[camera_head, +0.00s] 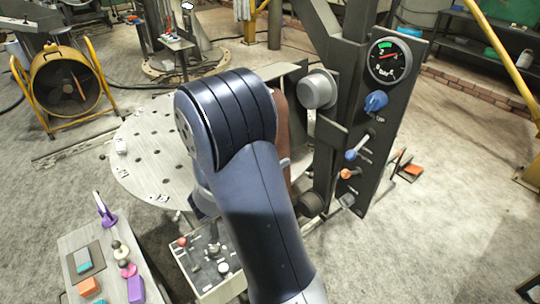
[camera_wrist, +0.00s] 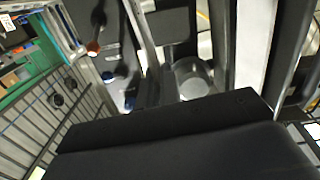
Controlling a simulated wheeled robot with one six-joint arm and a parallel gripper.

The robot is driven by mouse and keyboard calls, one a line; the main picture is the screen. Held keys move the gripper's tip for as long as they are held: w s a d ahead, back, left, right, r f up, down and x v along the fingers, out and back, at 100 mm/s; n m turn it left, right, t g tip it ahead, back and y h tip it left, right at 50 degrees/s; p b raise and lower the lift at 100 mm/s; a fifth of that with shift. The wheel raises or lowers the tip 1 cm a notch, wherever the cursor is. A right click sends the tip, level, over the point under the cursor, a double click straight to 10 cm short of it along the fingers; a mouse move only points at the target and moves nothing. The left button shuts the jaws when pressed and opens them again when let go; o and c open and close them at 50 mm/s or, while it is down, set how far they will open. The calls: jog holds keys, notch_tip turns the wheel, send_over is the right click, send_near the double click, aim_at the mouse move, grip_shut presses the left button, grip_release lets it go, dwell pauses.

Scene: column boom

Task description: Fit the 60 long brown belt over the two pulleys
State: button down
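A brown strip (camera_head: 282,115), which looks like the belt, runs upright just right of my arm in the head view. Most of it is hidden behind my arm, so I cannot tell what holds it or whether it touches a pulley. The upper grey pulley (camera_head: 317,90) stands out from the dark column, right of the strip. A darker round part (camera_head: 312,204), apparently the lower pulley, is below it. My gripper is hidden by my arm in the head view. Dark foreground bodywork fills the lower wrist view; fingertips are not clear. A grey round part (camera_wrist: 192,78) shows beyond it.
A dark panel (camera_head: 385,110) with a gauge, a blue knob and levers is on the right. A round perforated table (camera_head: 150,150) stands behind my arm. A control box (camera_head: 210,262) and a side table (camera_head: 85,240) with small objects are at lower left. Floor at right is mostly clear.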

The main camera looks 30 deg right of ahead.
jog(key=shift+s+d, duration=0.1)
jog(key=shift+d, duration=0.25)
jog(key=w+d, duration=0.1)
jog(key=d, duration=1.3)
jog(key=shift+d+b, duration=0.25)
jog(key=shift+b, duration=0.1)
dwell(0.6)
jog(key=shift+w, duration=0.1)
dwell(0.8)
jog(key=c, duration=1.2)
grip_release()
jog(key=shift+c, duration=0.2)
jog(key=a, duration=0.7)
jog(key=shift+s, duration=0.3)
